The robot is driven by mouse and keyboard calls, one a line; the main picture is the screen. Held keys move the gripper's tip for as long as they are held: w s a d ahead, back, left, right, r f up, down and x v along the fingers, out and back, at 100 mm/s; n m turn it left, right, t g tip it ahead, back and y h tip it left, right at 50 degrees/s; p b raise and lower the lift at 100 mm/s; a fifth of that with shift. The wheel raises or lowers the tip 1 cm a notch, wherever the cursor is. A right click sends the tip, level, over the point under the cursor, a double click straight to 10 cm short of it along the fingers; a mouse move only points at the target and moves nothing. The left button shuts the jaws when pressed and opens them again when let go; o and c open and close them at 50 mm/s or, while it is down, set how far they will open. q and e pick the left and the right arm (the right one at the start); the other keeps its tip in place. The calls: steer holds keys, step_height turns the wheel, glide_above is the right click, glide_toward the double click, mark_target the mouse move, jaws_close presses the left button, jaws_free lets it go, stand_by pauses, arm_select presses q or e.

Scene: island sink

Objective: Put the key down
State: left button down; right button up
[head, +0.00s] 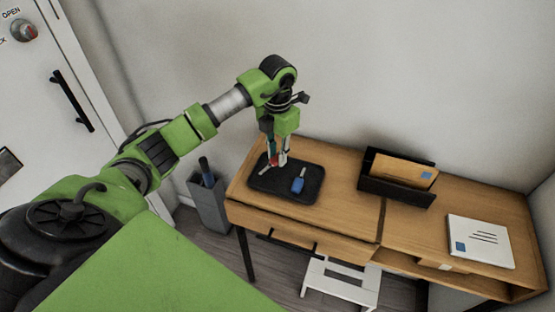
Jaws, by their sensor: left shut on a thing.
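My left gripper (277,161) points down over the left part of a black tray (282,198) on the wooden desk. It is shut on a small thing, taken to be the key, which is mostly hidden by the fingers. A little red shows between the fingers, and a pale tip shows low at their left, close to the tray. I cannot tell whether it touches the tray. A small blue thing with a pale end, like a key fob (298,185), lies on the tray right of the gripper. My right gripper is not in view.
A black holder with brown envelopes (400,172) stands right of the tray. A white envelope (480,241) lies at the desk's right end. A grey bin (209,205) stands left of the desk, and a white step stool (340,283) is below it. A wall is behind.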

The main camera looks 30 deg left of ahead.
mark_target(277, 157)
arm_select(q)
step_height(277, 157, down, 2)
steer(key=shift+f+p, duration=0.2)
steer(key=shift+p, duration=0.35)
steer(key=shift+f, duration=0.4)
steer(key=shift+f, duration=0.2)
steer(key=c, duration=1.8)
jaws_free()
steer(key=shift+c, duration=0.2)
steer(key=shift+r, duration=0.1)
